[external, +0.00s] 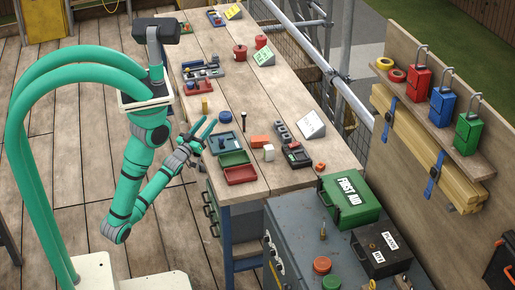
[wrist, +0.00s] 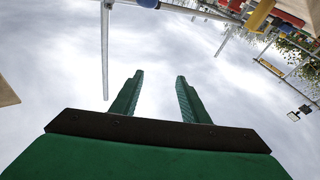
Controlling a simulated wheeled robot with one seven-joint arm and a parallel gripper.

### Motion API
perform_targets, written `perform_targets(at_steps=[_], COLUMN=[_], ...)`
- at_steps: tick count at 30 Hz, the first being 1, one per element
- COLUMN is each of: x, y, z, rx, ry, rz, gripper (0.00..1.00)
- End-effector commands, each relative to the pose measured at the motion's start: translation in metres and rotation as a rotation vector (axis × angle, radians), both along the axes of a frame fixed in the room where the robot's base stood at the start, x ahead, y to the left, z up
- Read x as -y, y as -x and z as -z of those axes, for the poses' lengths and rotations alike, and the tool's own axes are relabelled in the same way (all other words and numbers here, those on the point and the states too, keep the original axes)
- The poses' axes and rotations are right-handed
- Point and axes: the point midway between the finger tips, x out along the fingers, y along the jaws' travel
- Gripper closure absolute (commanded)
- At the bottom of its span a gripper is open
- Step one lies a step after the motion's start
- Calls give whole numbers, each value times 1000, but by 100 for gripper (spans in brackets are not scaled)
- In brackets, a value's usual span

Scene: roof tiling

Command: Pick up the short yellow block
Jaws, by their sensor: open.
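A small yellow block (external: 205,106) stands upright near the left edge of the workbench in the external view. My gripper (external: 207,122) is at the bench's left edge, just nearer the camera than the block, with its fingers angled up and to the right. In the wrist view my gripper (wrist: 160,76) has its two green fingers apart, with nothing between them but grey sky. A yellow piece (wrist: 261,15) shows at the top right of the wrist view; I cannot tell whether it is the same block.
A blue round piece (external: 225,117), a dark upright peg (external: 243,120), a green tray (external: 234,158) and a red tray (external: 240,176) lie near my gripper. A red bin (external: 198,88) stands behind the block. A white block (external: 268,153) and an orange block (external: 259,141) are further right.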

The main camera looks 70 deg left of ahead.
Motion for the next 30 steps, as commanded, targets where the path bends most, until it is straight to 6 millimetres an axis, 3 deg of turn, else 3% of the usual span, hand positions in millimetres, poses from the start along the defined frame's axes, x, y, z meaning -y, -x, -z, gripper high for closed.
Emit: perform_targets(at_steps=[1, 4, 9, 18, 24, 30], x=[-24, -65, -127, -211, -243, -251], y=[1, -1, -14, -29, -41, -48], z=[-7, -4, 17, 47, 65, 78], rx=[23, 23, -39, -178, -321, -443], ry=[2, 38, 136, 316, 440, 518], rz=[-48, -137, -286, -512, -639, -715], gripper=[59, 59, 59, 59, 59, 59])
